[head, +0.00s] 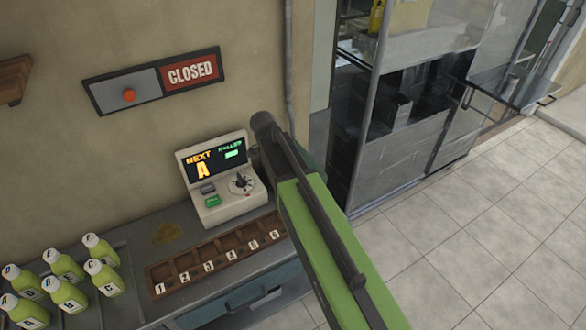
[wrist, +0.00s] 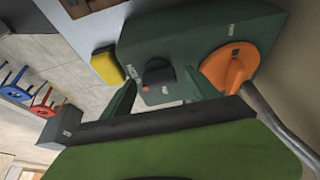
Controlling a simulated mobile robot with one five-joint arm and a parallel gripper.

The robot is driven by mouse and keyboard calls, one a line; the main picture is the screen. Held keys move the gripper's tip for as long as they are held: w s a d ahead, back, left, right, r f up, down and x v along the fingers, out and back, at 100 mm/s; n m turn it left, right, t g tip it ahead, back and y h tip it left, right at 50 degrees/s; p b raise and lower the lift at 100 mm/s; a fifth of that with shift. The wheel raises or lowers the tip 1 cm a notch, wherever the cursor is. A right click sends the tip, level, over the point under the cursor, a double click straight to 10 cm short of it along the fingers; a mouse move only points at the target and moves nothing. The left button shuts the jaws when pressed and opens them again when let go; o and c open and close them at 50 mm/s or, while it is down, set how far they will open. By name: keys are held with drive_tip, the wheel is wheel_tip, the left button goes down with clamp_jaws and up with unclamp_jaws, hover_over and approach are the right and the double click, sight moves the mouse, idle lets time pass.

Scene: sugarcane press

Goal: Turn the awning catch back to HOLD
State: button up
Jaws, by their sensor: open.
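A dark green box (wrist: 193,38) fills the upper middle of the wrist view. On its face are a black block-like lever (wrist: 158,75) and a round orange dial (wrist: 228,68) with a raised grip. Small white lettering beside the black lever seems to read HOLD. I cannot tell for sure which of the two is the awning catch, or its exact setting. My gripper (wrist: 160,82) is open, its two dark green fingers pointing at the box on either side of the black lever. Whether they touch it is unclear. In the head view my arm hides the box and fingertips.
A control box with a screen (head: 218,180) stands on the counter by a numbered wooden tray (head: 215,258). Several bottles (head: 65,280) stand at left. A CLOSED sign (head: 192,73) hangs above. A yellow box (wrist: 106,64) and a grey pipe (wrist: 277,120) flank the green box.

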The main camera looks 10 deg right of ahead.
drive_tip(key=shift+r, duration=0.1)
drive_tip(key=p+v, duration=1.6)
drive_tip(key=v, duration=0.1)
drive_tip(key=shift+s+a, duration=0.1)
drive_tip(key=shift+s, duration=0.05)
